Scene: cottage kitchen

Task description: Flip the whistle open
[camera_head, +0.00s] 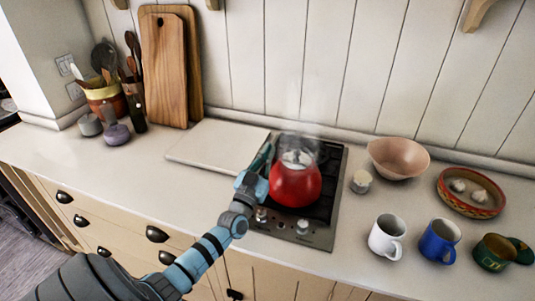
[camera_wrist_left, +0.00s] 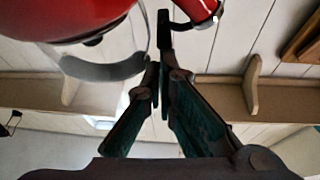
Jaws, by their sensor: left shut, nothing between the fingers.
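The red kettle (camera_head: 295,186) stands on the stove, with pale steam above it. In the left wrist view the kettle's red body (camera_wrist_left: 60,18) fills the upper left, with a grey curved band below it. The red spout (camera_wrist_left: 197,8), with a metal-rimmed end, shows at the top edge; whether its whistle is open or shut I cannot tell. My left gripper (camera_head: 264,156) is at the kettle's left side. In the wrist view its fingers (camera_wrist_left: 160,56) are together and empty, their tips close to the spout; I cannot tell whether they touch it. My right gripper is not in view.
The stove (camera_head: 325,205) has knobs at its front. A white board (camera_head: 215,147) lies left of it. To the right are a small jar (camera_head: 361,181), a pink bowl (camera_head: 398,158), a patterned dish (camera_head: 470,209) and several mugs. Cutting boards (camera_head: 165,70) lean behind. The front-left counter is clear.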

